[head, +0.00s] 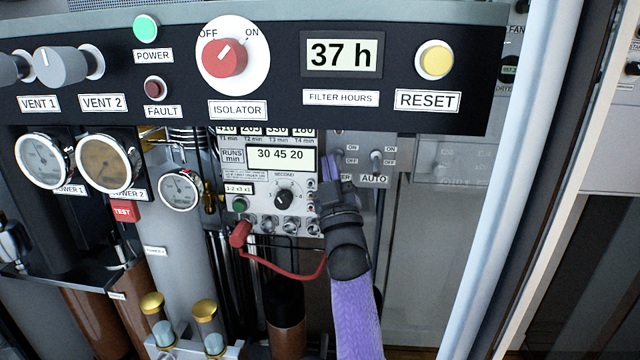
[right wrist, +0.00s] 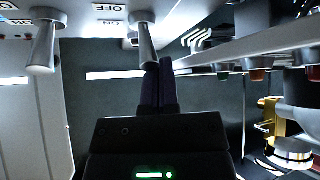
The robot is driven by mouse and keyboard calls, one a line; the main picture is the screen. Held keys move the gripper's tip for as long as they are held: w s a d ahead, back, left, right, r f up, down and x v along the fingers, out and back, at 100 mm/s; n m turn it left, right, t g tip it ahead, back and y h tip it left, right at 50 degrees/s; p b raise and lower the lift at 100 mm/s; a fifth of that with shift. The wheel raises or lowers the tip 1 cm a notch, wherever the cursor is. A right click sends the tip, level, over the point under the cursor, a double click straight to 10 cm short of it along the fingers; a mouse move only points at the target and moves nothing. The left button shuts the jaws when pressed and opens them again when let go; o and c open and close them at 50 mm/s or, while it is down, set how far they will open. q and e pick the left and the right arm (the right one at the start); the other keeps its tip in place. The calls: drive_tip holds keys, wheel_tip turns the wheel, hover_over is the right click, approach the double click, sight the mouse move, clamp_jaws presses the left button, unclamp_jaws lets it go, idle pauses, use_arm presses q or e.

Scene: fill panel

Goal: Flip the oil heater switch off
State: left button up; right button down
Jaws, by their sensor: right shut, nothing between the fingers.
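The oil heater switch is a small metal toggle on the grey panel under the black console. In the head view my right gripper covers most of it, and only the end of its label, "ER", shows. The right wrist view, upside down, shows its lever (right wrist: 147,40) beside ON and OFF marks. My right gripper (head: 331,165) is shut and empty, its purple fingers at this switch. In the right wrist view the fingertips (right wrist: 159,68) are close to the lever's end; I cannot tell whether they touch. Whether the lever is at ON or OFF is unclear. My left gripper is out of view.
A similar AUTO toggle (head: 376,160) is just right; it also shows in the right wrist view (right wrist: 45,45). A timer unit (head: 268,185) with knobs and a red cable (head: 285,273) is left. The black console (head: 285,70) overhangs above. A pale post (head: 520,180) stands right.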

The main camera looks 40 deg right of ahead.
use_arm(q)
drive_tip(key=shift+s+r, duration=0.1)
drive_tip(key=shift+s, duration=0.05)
use_arm(e)
drive_tip(key=v, duration=1)
drive_tip(key=shift+r, duration=0.2)
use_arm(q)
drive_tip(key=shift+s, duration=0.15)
use_arm(e)
drive_tip(key=shift+s, duration=0.15)
